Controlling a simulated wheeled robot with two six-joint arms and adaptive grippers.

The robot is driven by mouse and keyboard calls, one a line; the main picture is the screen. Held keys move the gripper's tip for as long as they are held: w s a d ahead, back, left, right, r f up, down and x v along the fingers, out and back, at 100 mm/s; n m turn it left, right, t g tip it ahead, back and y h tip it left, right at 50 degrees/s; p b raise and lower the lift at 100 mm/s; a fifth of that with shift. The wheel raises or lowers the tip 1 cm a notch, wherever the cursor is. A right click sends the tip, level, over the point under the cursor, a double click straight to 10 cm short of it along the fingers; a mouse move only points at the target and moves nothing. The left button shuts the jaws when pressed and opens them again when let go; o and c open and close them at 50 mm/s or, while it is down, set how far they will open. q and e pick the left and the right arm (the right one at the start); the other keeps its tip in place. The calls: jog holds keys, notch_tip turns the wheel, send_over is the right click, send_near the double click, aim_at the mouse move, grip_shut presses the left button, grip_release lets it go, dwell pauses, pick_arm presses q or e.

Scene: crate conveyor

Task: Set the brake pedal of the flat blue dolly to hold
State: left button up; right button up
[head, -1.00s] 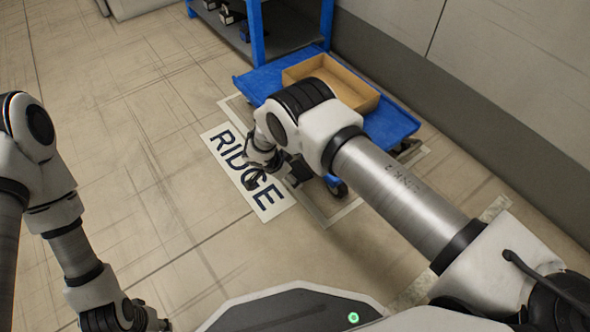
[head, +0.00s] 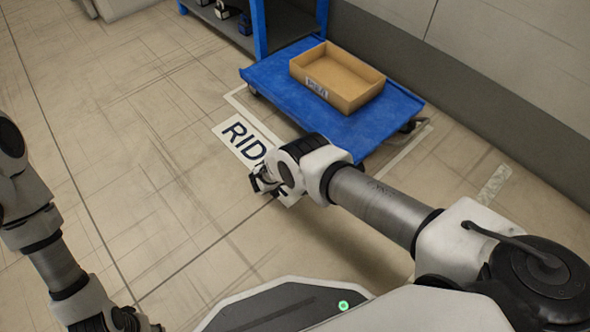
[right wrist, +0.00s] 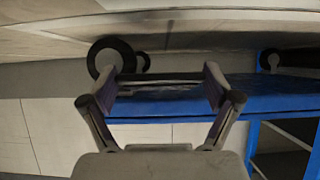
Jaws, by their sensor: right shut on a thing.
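The flat blue dolly (head: 280,98) stands on the floor at the back right in the head view. Its blue edge (right wrist: 265,98) and dark wheels show upside down in the right wrist view. My right gripper (head: 264,184) is low, in front of the dolly and over the floor sign. In the right wrist view its two fingers (right wrist: 160,88) stand apart, with a dark grey strip (right wrist: 158,78) along the dolly's edge between them. The strip looks like the brake pedal; its hold or release position cannot be told. My left gripper (head: 138,320) is low at the bottom left, its jaws unclear.
An open cardboard box (head: 352,97) rests on the dolly. A blue-framed shelf (head: 259,30) stands behind it, and a grey wall (head: 480,95) runs along the right. A white floor sign (head: 236,133) is partly hidden by my right arm. The floor at left is clear.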

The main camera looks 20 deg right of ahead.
jog(key=shift+d, duration=0.1)
dwell(0.3)
jog(key=o, duration=1.4)
jog(key=shift+f, duration=0.1)
jog(key=v, duration=0.7)
jog(key=shift+s+a, duration=0.1)
jog(key=shift+a, duration=0.15)
